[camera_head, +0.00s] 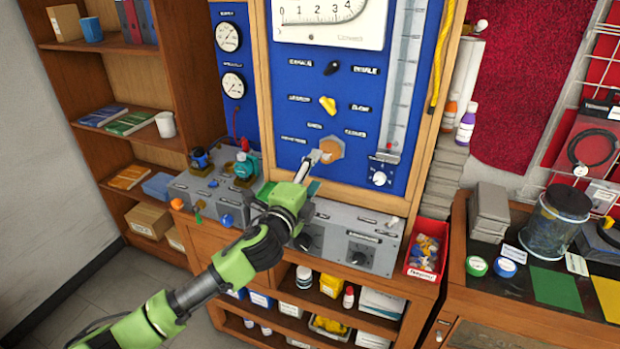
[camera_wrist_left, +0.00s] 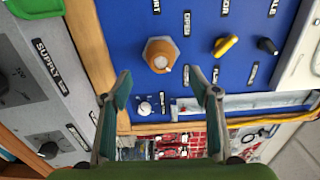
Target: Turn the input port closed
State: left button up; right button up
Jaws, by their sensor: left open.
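The input port is an orange-brown hexagonal knob (camera_head: 331,149) low on the blue panel, with small labels around it. In the left wrist view the same knob (camera_wrist_left: 160,54) has a pale round centre and sits beyond my fingertips, roughly in line with the space between them. My left gripper (camera_head: 310,162) reaches up from the lower left, its tips just beside the knob and partly overlapping its left edge in the head view. In the left wrist view the gripper (camera_wrist_left: 161,82) is open with nothing between its fingers. Whether a fingertip touches the knob cannot be told. My right gripper is out of view.
A yellow knob (camera_head: 328,104) and a black knob (camera_head: 332,68) sit above the port. A small white dial (camera_head: 379,178) is at its lower right. A grey control box (camera_head: 355,240) stands below the panel. A red bin (camera_head: 427,249) is to its right.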

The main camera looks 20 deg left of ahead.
pick_arm(q)
jog(key=shift+s, duration=1.15)
